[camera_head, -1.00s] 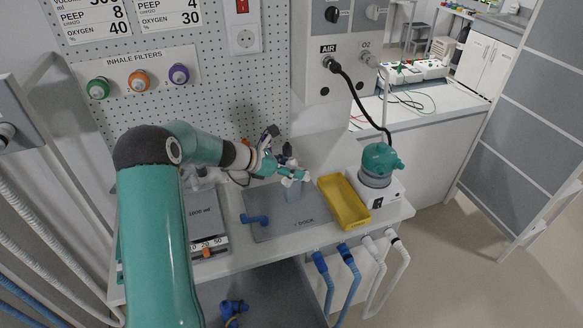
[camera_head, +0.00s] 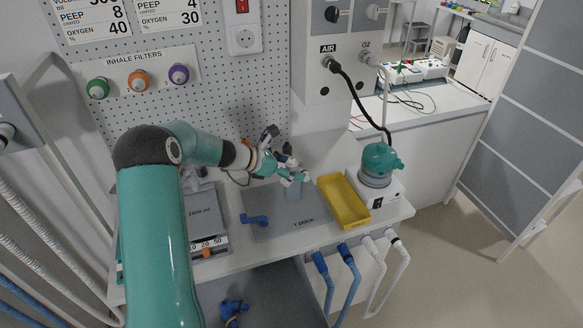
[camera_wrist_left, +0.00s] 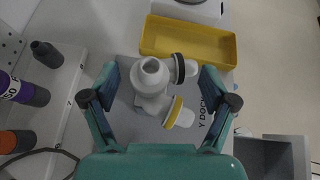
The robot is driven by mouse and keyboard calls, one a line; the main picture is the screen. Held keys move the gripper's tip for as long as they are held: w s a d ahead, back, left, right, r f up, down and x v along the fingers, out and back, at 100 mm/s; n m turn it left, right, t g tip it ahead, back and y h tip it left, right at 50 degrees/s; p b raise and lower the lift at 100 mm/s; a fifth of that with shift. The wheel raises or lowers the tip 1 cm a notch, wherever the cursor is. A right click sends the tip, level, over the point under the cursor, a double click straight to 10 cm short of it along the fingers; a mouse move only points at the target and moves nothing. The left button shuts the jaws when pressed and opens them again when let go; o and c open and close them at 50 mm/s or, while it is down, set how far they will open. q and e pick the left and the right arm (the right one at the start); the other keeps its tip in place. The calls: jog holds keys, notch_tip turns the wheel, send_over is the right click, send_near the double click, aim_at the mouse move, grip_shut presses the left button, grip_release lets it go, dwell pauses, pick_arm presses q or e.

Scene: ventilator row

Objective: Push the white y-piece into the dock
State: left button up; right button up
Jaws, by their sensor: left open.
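The white y-piece (camera_wrist_left: 153,78) sits between the spread fingers of my left gripper (camera_wrist_left: 160,100) in the left wrist view, with clear gaps on both sides. One of its branches carries a yellow ring, another a dark ring. In the head view the left gripper (camera_head: 293,177) is over the grey dock plate (camera_head: 283,226), marked "Y DOCK", at a grey-blue block (camera_head: 293,194). The y-piece is mostly hidden there by the fingers. I cannot tell how deep it sits in the dock. My right gripper is not in view.
A yellow tray (camera_head: 344,203) stands right of the plate, beside a teal-topped humidifier (camera_head: 379,168). A blue connector (camera_head: 254,219) lies on the plate's left part. Blue and white hoses (camera_head: 350,262) hang at the bench's front edge. Inhale filters (camera_head: 139,80) are on the wall.

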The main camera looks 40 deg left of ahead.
pick_arm(q)
jog(key=v, duration=1.2)
